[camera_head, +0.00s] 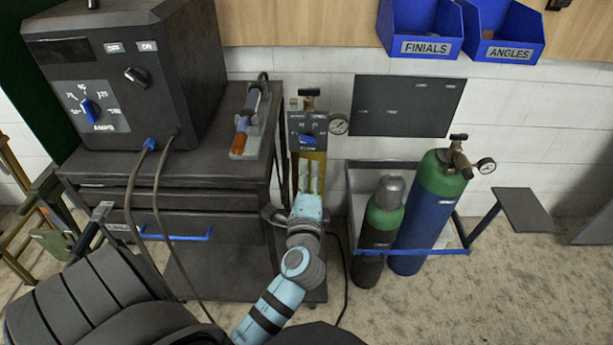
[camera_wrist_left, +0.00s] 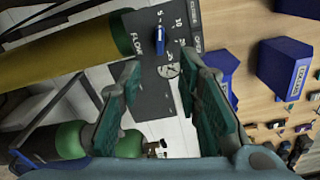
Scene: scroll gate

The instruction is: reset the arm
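My left arm, light blue and grey, rises from the bottom centre of the head view. Its left gripper (camera_head: 309,178) is just below a dark flow panel (camera_head: 320,125) with a blue knob (camera_head: 308,140). In the left wrist view the two green-padded fingers of the left gripper (camera_wrist_left: 158,78) stand apart with nothing held between them. The flow panel (camera_wrist_left: 150,85) with its blue knob (camera_wrist_left: 160,40) and number scale lies beyond the fingertips. The knob looks clear of both fingers. My right gripper does not show in either view.
A welder box (camera_head: 125,75) stands on a dark cart (camera_head: 175,200) at left, with cables hanging in front. A torch (camera_head: 247,120) lies on the cart. Gas cylinders (camera_head: 432,215) stand in a rack at right. Blue bins (camera_head: 420,28) hang above.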

